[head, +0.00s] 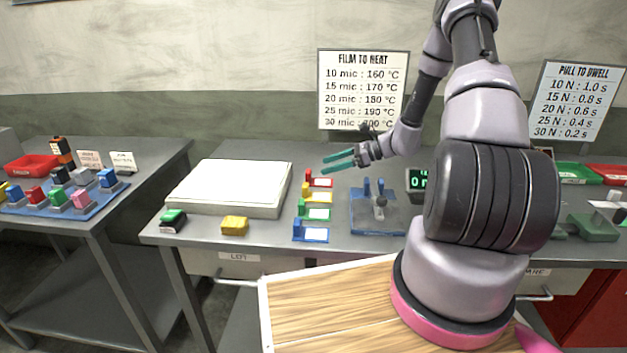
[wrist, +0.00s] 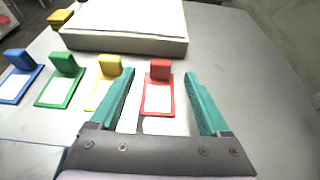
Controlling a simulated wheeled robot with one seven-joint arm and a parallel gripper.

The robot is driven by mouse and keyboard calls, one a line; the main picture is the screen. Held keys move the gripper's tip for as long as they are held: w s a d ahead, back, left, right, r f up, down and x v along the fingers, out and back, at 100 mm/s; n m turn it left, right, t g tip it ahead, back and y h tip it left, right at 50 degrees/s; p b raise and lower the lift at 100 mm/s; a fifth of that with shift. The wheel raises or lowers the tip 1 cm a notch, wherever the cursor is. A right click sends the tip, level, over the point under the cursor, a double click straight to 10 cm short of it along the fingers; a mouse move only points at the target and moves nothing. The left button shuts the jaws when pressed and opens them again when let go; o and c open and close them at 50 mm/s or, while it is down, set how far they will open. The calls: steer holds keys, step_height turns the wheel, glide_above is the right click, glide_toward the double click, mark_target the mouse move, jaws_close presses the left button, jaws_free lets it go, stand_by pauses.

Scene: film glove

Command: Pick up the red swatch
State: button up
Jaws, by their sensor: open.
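The red swatch (wrist: 159,92) is a flat red-framed card with a white middle and an upright red block at its far end. In the wrist view it lies on the grey table between the fingers of my gripper (wrist: 160,88), nearer the left finger. The teal fingers are open and empty. In the head view my gripper (head: 338,161) is above the table beside the red swatch (head: 319,181), which is farthest back in its row. Whether the fingers are low enough to straddle the block is hard to tell.
Yellow (head: 316,198), green (head: 315,213) and blue (head: 311,232) swatches line up in front of the red one. A white slab (head: 229,187) is to the left. A blue fixture (head: 377,217) and a digital display (head: 416,180) stand to the right.

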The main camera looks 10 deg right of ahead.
mark_target(310, 171)
steer(key=x, duration=0.5)
steer(key=shift+w+a+f, duration=0.2)
steer(key=shift+a+f, duration=0.05)
steer(key=shift+f, duration=0.15)
steer(key=shift+c, duration=0.3)
jaws_close()
steer(key=shift+r, duration=0.1)
